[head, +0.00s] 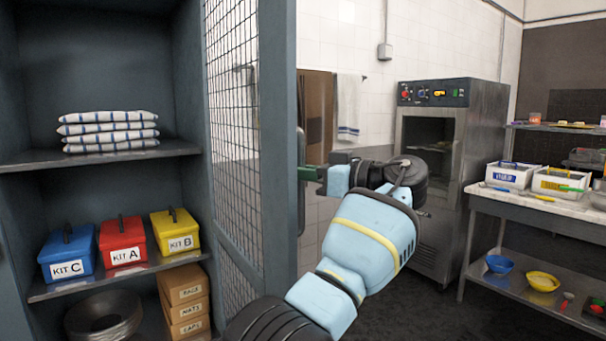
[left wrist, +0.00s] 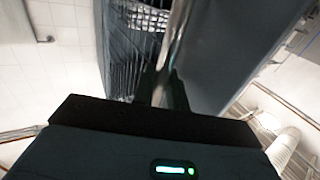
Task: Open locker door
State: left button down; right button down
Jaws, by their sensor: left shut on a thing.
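The grey locker (head: 104,163) fills the left of the head view with its inside showing. Its door (head: 277,130), a grey frame with a wire mesh panel, stands swung open at the locker's right side. A slim upright handle (head: 301,199) is on the door's far face, partly hidden. My left gripper (head: 309,174) is at the handle beside the door's edge, shut on it. In the left wrist view the left gripper (left wrist: 161,88) closes around the shiny handle bar (left wrist: 178,40), with the door panel close by. My right gripper is not in view.
Folded striped cloths (head: 108,131) and blue, red and yellow kit boxes (head: 122,243) sit on the locker shelves. A steel cabinet (head: 470,190) stands behind my arm. A steel table (head: 535,205) with tubs is at right. Dark floor is clear between.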

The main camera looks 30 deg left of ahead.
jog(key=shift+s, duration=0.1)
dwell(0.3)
pick_arm(q)
jog(key=c, duration=1.5)
grip_release()
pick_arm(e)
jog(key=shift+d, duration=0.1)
